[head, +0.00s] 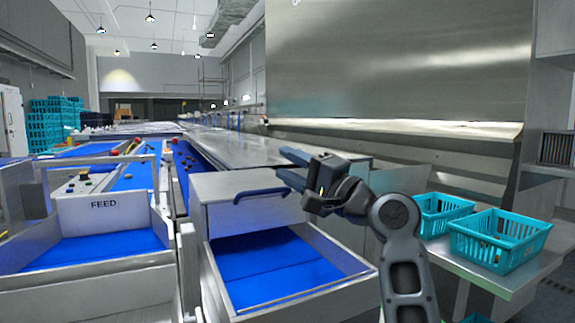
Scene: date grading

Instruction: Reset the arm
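My arm comes up from the bottom right of the head view and bends to the left. My gripper (282,163) points left at mid-height, its two dark fingers apart with nothing seen between them. Its lower finger appears close to the right end of a dark blue bar handle (260,192) on a metal housing (232,213). I cannot tell whether they touch.
Below the housing is an open metal bin (352,262) with a blue floor. A FEED hopper (104,204) stands left. Teal baskets (499,241) (440,215) sit on a side table (470,267) at right. Sorting lines with blue belts run behind; teal crates (45,125) are stacked far left.

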